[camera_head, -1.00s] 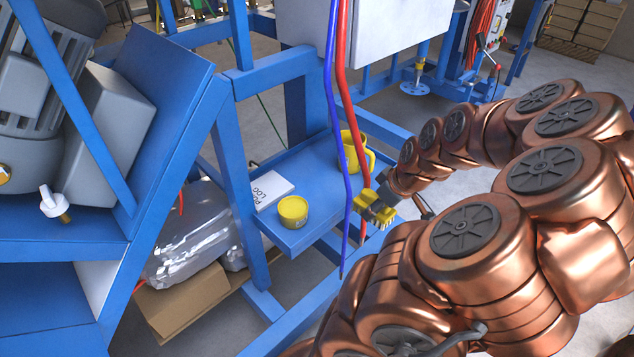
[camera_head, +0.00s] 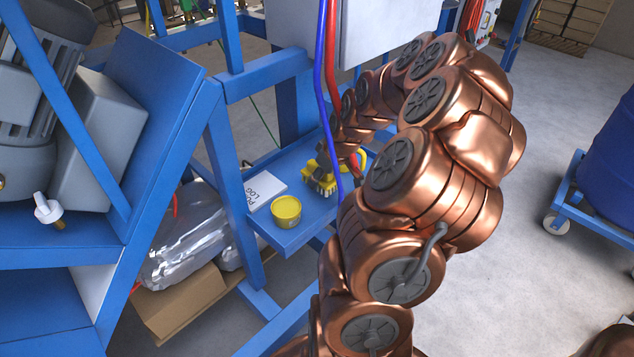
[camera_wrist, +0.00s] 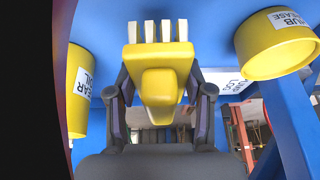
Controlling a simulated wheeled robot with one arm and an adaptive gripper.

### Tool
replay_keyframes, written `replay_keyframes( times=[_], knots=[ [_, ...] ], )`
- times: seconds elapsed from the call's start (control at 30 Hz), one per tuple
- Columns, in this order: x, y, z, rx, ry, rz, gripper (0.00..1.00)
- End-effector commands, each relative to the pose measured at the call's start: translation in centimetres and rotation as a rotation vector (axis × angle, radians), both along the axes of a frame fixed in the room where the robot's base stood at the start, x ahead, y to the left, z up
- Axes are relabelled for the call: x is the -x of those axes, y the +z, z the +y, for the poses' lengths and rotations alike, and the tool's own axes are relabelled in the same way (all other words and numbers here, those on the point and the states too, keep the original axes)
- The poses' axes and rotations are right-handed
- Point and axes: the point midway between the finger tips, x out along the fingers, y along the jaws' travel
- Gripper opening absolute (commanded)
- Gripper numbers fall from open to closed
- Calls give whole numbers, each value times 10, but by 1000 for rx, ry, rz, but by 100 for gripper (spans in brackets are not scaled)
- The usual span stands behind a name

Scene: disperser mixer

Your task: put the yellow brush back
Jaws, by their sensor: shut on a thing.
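The yellow brush (camera_head: 320,180) with pale bristles is over the blue shelf (camera_head: 292,235) in the head view, bristles down. I cannot tell whether the bristles touch the shelf. My gripper (camera_head: 327,160) is shut on the brush, small and partly hidden by hoses and arm. In the wrist view, my gripper's dark fingers (camera_wrist: 163,95) stand on both sides of the brush (camera_wrist: 160,62), whose bristles point to the top of the picture.
A yellow grease tub (camera_head: 286,211) and a white log book (camera_head: 264,190) are on the shelf, left of the brush. A yellow gear oil jug (camera_wrist: 80,90) is on the other side. Blue (camera_head: 327,90) and red hoses hang close to my arm.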

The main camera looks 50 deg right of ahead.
Motion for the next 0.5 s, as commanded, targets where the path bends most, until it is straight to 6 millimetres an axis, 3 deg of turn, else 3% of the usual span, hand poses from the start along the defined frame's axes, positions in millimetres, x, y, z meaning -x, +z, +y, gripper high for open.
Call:
replay_keyframes(
  times=[0.27, 0.5],
  knots=[
    [-15, -2, 0, 1, 0, 0, 0],
    [-14, -29, 1, -3, 0, 5, 0]
  ],
)
